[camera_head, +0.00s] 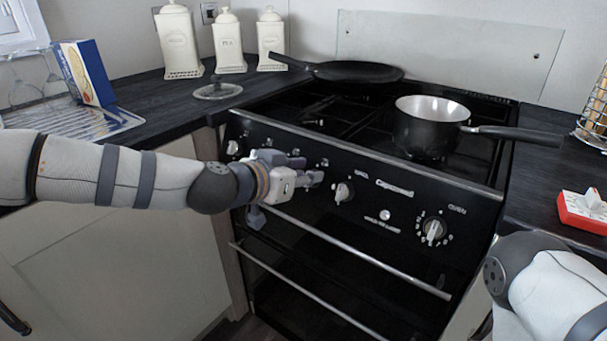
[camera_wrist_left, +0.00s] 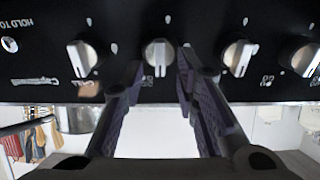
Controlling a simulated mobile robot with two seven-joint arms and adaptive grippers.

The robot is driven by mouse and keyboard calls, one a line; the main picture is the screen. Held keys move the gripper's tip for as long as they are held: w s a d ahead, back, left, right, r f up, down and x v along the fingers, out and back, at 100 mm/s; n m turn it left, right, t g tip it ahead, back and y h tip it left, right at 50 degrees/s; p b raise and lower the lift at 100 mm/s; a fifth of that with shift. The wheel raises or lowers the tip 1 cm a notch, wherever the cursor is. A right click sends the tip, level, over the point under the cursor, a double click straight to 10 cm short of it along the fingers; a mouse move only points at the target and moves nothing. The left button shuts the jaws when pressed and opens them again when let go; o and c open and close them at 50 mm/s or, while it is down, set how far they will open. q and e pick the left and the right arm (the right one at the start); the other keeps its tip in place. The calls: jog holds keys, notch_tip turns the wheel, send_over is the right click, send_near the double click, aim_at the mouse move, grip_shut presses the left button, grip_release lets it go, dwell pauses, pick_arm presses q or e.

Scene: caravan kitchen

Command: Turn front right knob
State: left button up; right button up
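The black cooker front (camera_head: 400,255) carries a row of silver-white knobs. My left gripper (camera_head: 312,179) is at this row, just left of the knob marked GRILL (camera_head: 344,192), and hides part of the row in the head view. In the left wrist view, my left gripper (camera_wrist_left: 160,68) is open, its fingers spread on either side of one knob (camera_wrist_left: 158,52). That knob's neighbours are the GRILL knob (camera_wrist_left: 82,57) and another knob (camera_wrist_left: 240,57). I see no clear finger contact. I cannot read which burner it serves. My right gripper is out of view.
A black saucepan (camera_head: 425,130) stands on the hob, its handle pointing right. A frying pan (camera_head: 355,72) is behind. The oven knob (camera_head: 433,231) is farther right. A metal rail (camera_head: 350,252) runs below the knobs. A red-and-white item (camera_head: 582,212) is on the right worktop.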

pick_arm(q)
grip_shut()
jog(key=shift+w+a+f+n+y+p, duration=0.1)
jog(key=shift+a+f+n+y+p, duration=0.1)
jog(key=shift+n, duration=2.8)
jog(key=shift+s+a+f+n+y+p, duration=0.1)
jog(key=shift+a+f+n, duration=0.15)
jog(key=shift+n, duration=2.75)
jog(key=shift+w+a+f+n+y+p, duration=0.1)
jog(key=shift+a+f+n, duration=0.1)
jog(key=shift+n, duration=2.8)
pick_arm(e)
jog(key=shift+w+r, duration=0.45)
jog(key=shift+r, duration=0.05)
